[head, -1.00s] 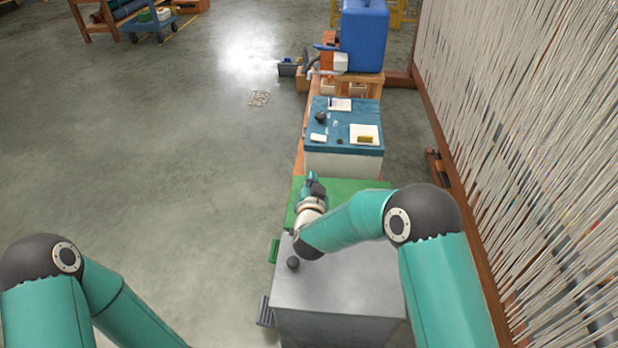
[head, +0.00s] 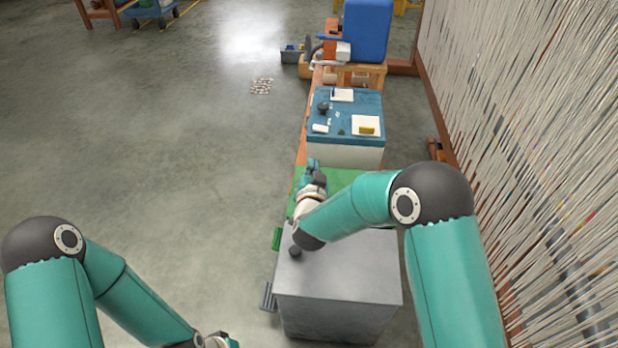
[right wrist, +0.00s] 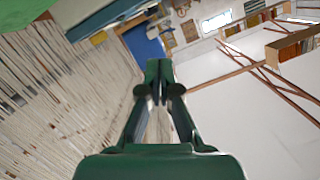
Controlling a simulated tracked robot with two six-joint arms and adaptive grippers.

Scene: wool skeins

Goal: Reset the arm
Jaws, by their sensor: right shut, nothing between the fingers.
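My right gripper (head: 313,166) is in the head view, at the end of my right arm (head: 345,210), over the green surface beyond the grey box. In the right wrist view its fingers (right wrist: 158,85) are together and hold nothing. My left arm (head: 125,290) comes in at the lower left of the head view. Only a small part of its wrist end shows at the bottom edge, and the left gripper's fingers cannot be made out.
Hanging white yarn (head: 530,130) lines the right. Open floor (head: 170,150) lies left.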

